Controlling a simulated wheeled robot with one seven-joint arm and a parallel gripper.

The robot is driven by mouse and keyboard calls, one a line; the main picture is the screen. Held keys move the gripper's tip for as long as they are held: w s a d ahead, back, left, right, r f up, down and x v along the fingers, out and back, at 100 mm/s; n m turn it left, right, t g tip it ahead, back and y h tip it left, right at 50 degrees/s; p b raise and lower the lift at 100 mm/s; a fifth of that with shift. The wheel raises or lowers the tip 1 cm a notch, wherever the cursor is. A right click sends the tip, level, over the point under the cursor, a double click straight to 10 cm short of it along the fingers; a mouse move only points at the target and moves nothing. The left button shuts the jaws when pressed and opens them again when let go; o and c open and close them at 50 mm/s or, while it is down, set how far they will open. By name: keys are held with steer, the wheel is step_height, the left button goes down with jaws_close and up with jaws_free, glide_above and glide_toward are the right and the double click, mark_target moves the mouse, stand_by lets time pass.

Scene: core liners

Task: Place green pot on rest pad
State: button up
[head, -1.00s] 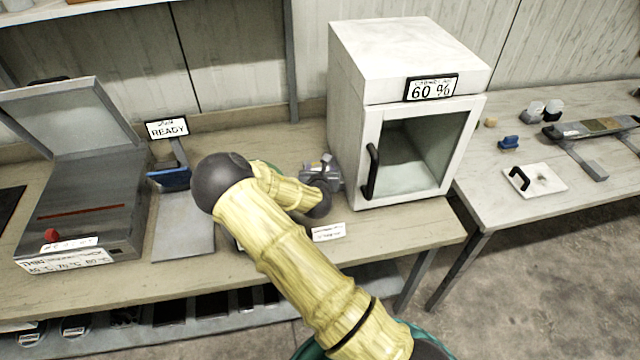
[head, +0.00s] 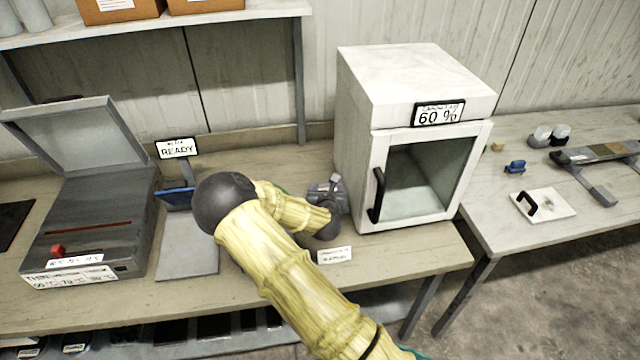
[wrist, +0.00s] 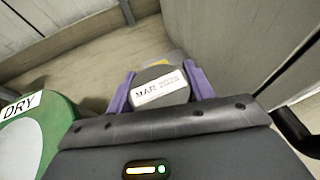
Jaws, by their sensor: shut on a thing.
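My gripper (wrist: 160,90) has two purple fingers, shut on a grey piece with a white label reading MAR 2025 (wrist: 160,88). A little yellow shows behind that piece, and I see no green on it. A green object with a white round face and a DRY label (wrist: 28,128) stands to the left in the wrist view. I cannot tell whether it is the green pot. In the head view my gripper (head: 328,190) is low over the bench beside the white cabinet, and my arm hides most of what is behind it. I cannot pick out the rest pad for sure.
The white cabinet marked 60 % (head: 410,85) stands close to the right of my gripper. A grey box with an open lid (head: 85,235) and a READY sign (head: 176,148) are at left. A bare grey plate (head: 188,255) lies between. A second bench (head: 580,230) is at right.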

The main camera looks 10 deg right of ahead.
steer(key=s+r+n+y+p, duration=0.1)
steer(key=s+n+y+p, duration=0.1)
steer(key=s+p, duration=0.5)
steer(key=s+y, duration=0.1)
steer(key=s, duration=0.4)
steer(key=shift+s+a+r+n+p, duration=0.15)
steer(key=shift+a+n+p, duration=0.15)
steer(key=shift+n, duration=0.1)
